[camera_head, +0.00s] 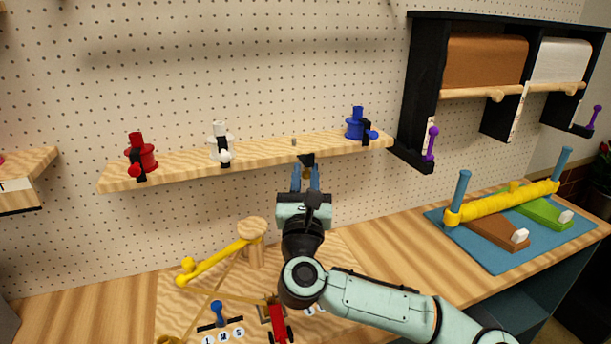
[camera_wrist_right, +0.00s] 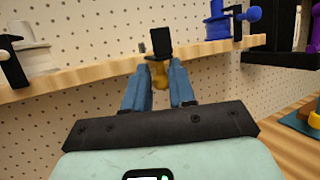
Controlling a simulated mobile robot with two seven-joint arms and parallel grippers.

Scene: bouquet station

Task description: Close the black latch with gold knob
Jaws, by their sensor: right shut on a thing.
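The black latch (camera_head: 307,159) is on the front edge of the wooden shelf, between the white and blue spools. In the right wrist view the black latch (camera_wrist_right: 161,41) stands up at the shelf edge, and its gold knob (camera_wrist_right: 160,76) hangs below it between my blue fingers. My right gripper (camera_head: 306,174) is shut on the gold knob from below. In the head view the knob is largely hidden by the fingers. A small grey peg (camera_wrist_right: 142,47) stands beside the latch, with no spool around it. My left gripper is not in view.
The shelf (camera_head: 262,148) also carries a red spool (camera_head: 141,154), a white spool (camera_head: 219,144) and a blue spool (camera_head: 357,124), each with a latch. A black paper-roll rack (camera_head: 422,90) is at right. A yellow lever (camera_head: 215,262) is below left.

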